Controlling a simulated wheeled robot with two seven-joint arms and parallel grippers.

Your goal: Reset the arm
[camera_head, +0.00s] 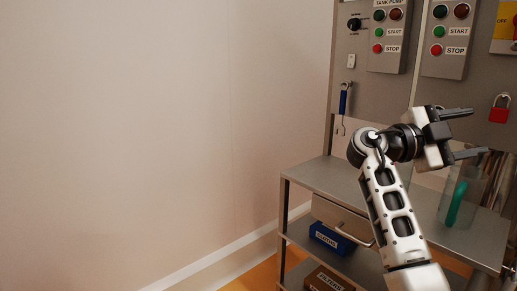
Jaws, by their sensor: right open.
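My right arm rises from the lower right of the head view, with its elbow bent and its hand turned to the right. My right gripper (466,133) is open, its two dark fingers spread apart and pointing right. Nothing is between the fingers. The gripper is in front of the grey panel and above the metal shelf top (335,180). My left gripper is not in view.
A clear container (470,195) with a green item stands on the shelf behind my right arm. The panel carries start and stop buttons (379,32), a hanging blue-handled tool (344,100) and a red padlock (499,110). A blue box (332,238) sits below. The left side is bare wall.

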